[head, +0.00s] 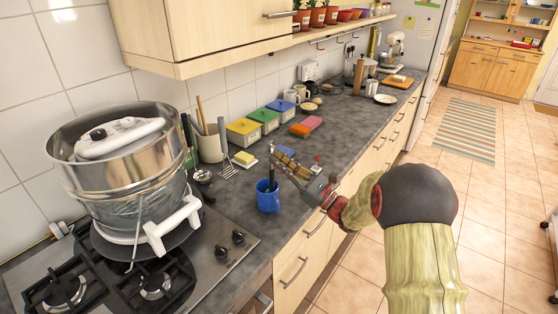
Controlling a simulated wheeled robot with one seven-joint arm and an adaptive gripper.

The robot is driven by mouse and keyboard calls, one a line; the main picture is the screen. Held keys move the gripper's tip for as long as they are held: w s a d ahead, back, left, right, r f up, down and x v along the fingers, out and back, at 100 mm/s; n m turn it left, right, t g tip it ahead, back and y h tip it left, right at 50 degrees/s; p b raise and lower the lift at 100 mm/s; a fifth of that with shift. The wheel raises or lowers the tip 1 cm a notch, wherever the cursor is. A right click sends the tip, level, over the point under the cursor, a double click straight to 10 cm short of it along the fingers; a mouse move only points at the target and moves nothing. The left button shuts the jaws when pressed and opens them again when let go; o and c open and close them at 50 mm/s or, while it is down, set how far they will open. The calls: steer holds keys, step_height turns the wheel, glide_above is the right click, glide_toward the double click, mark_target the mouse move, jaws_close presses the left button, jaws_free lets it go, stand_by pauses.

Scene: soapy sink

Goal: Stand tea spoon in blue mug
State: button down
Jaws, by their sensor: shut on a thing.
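The blue mug (268,201) stands upright on the dark counter, near the front edge beside the hob. The tea spoon (272,174) shows as a thin, dark, nearly upright shape above the mug. Its lower end is at or inside the mug's opening; whether it touches the bottom is hidden. My gripper (276,155) reaches in from the right, above and behind the mug, and is shut on the upper part of the spoon. The fingertips are small and partly blurred with the spoon in this view.
The hob (185,262) with a large steel pot (120,165) is at left. Lidded boxes (243,132) and sponges (306,126) lie farther back. Bare counter surrounds the mug.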

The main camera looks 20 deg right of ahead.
step_height(320, 180, down, 7)
steer(key=b, duration=0.3)
stand_by(1.0)
steer(key=c, duration=1.9)
jaws_free()
steer(key=shift+d+f, duration=0.1)
steer(key=shift+s+d+f+p, duration=0.2)
steer(key=shift+s+d, duration=0.8)
steer(key=shift+s, duration=0.2)
steer(key=shift+s+d+f+p, duration=0.2)
steer(key=shift+s+d, duration=0.8)
steer(key=shift+s, duration=0.2)
